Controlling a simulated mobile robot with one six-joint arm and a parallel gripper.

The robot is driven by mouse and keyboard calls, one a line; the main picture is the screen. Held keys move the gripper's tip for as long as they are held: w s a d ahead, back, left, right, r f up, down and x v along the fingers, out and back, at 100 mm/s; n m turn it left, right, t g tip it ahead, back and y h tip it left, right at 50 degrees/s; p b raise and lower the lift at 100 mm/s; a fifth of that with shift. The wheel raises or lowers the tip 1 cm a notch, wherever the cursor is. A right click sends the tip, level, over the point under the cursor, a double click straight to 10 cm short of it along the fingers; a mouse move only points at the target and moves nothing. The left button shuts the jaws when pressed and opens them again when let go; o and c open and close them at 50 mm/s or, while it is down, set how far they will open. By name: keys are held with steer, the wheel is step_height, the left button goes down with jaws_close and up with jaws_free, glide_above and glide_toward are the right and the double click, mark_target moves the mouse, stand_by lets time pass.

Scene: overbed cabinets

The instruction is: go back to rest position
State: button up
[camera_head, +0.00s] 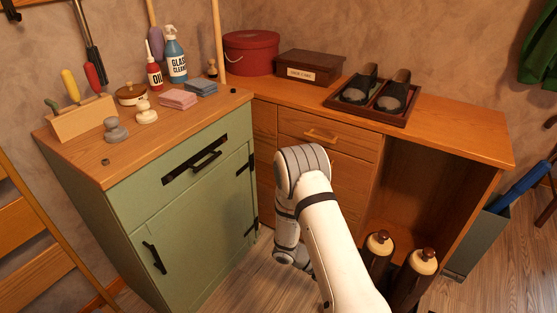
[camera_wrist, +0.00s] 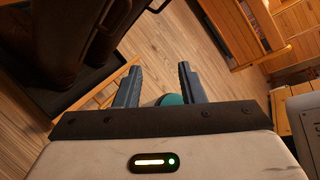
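My white arm reaches up from the bottom of the head view and bends down in front of the wooden cabinet (camera_head: 330,165). My gripper is hidden in that view. In the wrist view my gripper (camera_wrist: 157,76) points at the wooden floor, with its two dark fingers wide apart. A rounded teal thing (camera_wrist: 172,100) shows low between the fingers, close to the right one. I cannot tell what it is or whether it touches the gripper.
A green cabinet (camera_head: 190,220) stands left of my arm. Tall dark boots (camera_head: 409,285) stand at its right. A tray with shoes (camera_head: 368,108) sits on the wooden top. A grey bin (camera_head: 474,243) is at far right. The wrist view shows bare floor (camera_wrist: 160,45) ahead.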

steer(key=s+a+r+m+t+y+p, duration=0.1)
steer(key=s+r+m+y+p, duration=0.3)
steer(key=r, duration=1.5)
steer(key=s+a+r+m+t+y+p, duration=0.2)
steer(key=r+m+p, duration=0.8)
steer(key=r, duration=0.9)
steer(key=s+a+r+m+t+y+p, duration=0.2)
steer(key=s+r+m+y+p, duration=0.5)
steer(key=r, duration=1.2)
steer(key=s+m+t, duration=0.1)
steer(key=m, duration=0.2)
steer(key=shift+s+a+r+m, duration=0.15)
steer(key=shift+s+a+m, duration=0.05)
steer(key=shift+a+m, duration=0.1)
